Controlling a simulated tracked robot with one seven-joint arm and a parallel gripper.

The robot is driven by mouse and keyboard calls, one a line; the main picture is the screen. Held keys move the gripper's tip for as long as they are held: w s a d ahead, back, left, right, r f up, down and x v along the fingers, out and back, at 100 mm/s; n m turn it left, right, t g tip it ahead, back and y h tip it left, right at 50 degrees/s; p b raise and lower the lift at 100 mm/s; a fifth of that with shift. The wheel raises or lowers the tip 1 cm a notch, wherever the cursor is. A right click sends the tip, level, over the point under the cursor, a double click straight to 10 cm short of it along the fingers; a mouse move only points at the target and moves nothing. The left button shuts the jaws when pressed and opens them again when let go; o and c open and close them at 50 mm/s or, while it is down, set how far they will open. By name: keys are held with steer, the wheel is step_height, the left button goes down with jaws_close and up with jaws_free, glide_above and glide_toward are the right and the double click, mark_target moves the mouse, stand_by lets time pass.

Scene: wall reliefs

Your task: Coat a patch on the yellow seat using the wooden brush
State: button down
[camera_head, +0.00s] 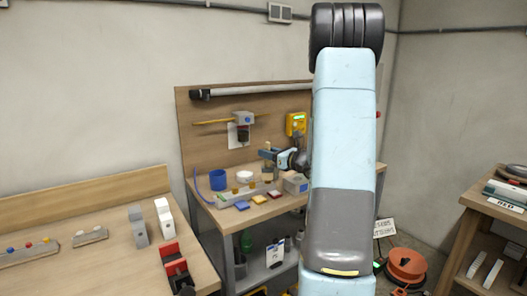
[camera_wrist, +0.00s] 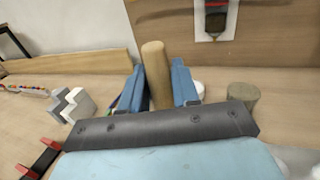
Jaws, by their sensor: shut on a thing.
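My gripper (camera_wrist: 157,88) is shut on an upright wooden cylinder, which looks like the handle of the wooden brush (camera_wrist: 155,70). Its blue fingers press the handle from both sides, and the lower end is hidden behind my wrist. In the head view my gripper (camera_head: 268,153) is above the middle bench, partly hidden by my arm. The small yellow square (camera_head: 259,199), likely the yellow seat, lies near the bench's front edge, between a blue square (camera_head: 242,205) and a red square (camera_head: 275,194). The gripper is above and behind it, apart from it.
A blue cup (camera_head: 217,180), a white round dish (camera_head: 245,176) and a pale strip with knobs (camera_head: 245,192) stand on the bench. A grey box (camera_head: 296,184) is at right. A left bench (camera_head: 110,235) holds blocks.

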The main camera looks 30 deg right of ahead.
mark_target(264, 168)
steer(key=shift+w+a+f, duration=0.2)
steer(key=shift+a+f, duration=0.2)
steer(key=shift+a, duration=0.05)
steer(key=shift+a+f, duration=0.25)
steer(key=shift+f, duration=0.45)
steer(key=shift+y, duration=0.3)
steer(key=shift+a+f, duration=0.1)
steer(key=shift+f, duration=2.25)
steer(key=shift+w+a+f, duration=0.1)
steer(key=shift+a+f, duration=0.1)
steer(key=shift+d, duration=0.25)
step_height(264, 168, up, 2)
steer(key=shift+r, duration=2.95)
